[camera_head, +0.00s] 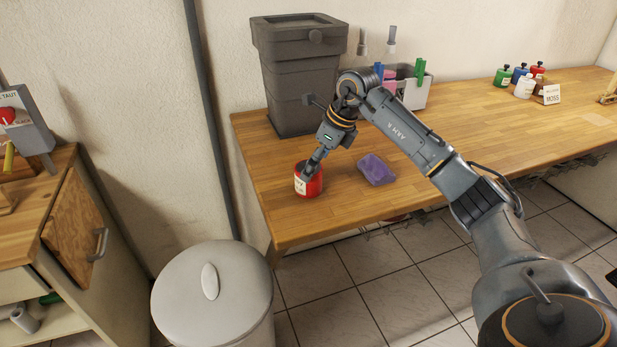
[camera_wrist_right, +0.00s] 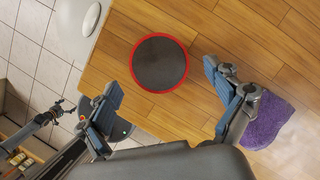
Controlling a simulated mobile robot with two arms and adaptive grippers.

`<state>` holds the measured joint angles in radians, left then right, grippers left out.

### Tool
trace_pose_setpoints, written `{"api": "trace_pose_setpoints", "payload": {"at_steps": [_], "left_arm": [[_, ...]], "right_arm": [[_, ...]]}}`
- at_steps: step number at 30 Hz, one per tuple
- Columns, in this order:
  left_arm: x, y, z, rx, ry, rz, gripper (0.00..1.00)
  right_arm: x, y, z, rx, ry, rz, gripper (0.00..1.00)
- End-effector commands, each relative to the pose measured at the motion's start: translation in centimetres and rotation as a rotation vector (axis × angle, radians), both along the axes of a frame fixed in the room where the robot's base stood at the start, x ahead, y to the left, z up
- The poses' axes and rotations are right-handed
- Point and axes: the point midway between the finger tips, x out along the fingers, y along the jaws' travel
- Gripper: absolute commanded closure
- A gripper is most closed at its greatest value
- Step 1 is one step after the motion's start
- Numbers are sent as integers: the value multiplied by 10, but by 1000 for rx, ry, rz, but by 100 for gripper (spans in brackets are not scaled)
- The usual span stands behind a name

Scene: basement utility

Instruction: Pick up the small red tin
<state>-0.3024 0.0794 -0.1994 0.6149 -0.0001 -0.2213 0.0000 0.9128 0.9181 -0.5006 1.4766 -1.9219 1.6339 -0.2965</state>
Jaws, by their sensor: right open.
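The small red tin (camera_head: 308,184) stands upright on the wooden bench near its left front corner, with a pale label on its side. In the right wrist view the tin (camera_wrist_right: 160,62) shows from above as a dark round top with a red rim. My right gripper (camera_head: 312,168) is over the tin in the head view and hides part of its top. In the wrist view my right gripper (camera_wrist_right: 166,92) is open, its fingers apart on either side of the tin's lower edge. Contact cannot be told. A mechanical arm, probably my left, shows at the wrist view's left.
A purple sponge-like block (camera_head: 376,169) lies right of the tin. A tall dark grey bin (camera_head: 300,75) stands behind it, with a grey caddy (camera_head: 414,92) farther right. Small coloured pots (camera_head: 520,76) stand far right. A round lidded can (camera_head: 212,290) stands below the bench's left corner.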

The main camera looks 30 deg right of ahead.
Motion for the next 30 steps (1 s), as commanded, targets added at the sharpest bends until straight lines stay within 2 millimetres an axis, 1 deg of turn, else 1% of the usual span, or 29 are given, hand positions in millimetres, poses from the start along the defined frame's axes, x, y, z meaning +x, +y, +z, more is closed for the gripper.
{"api": "trace_pose_setpoints", "payload": {"at_steps": [1,3,6,9,16,17,18,20,21,23,24,27,30], "left_arm": [[8,-1,7,-2,-12,0,7],[15,-2,13,-3,-24,0,7],[16,-2,15,-4,-27,-1,7],[14,-2,16,-4,-24,-1,7],[6,-1,15,-2,-11,-1,7],[5,-1,15,-2,-9,-1,7],[4,-1,14,-1,-7,-1,7],[2,-1,14,-2,-5,-2,7],[2,-1,14,-2,-5,-2,7],[2,-1,14,-2,-4,-2,7],[2,-1,14,-2,-4,-2,7],[2,-1,14,-2,-5,-1,7],[2,-1,14,-2,-5,-1,7]], "right_arm": [[3,3,-5,3,6,1,8],[8,6,-14,4,5,0,8],[13,8,-28,2,4,1,8],[15,9,-36,2,3,0,8],[16,9,-38,1,0,0,8],[16,9,-38,1,0,0,10],[16,9,-38,1,0,0,19],[16,9,-38,1,0,0,31],[16,9,-38,1,0,0,39],[16,9,-38,1,0,0,51],[16,9,-38,1,0,0,59],[16,9,-38,1,0,0,79],[16,9,-37,1,-1,0,79]]}}
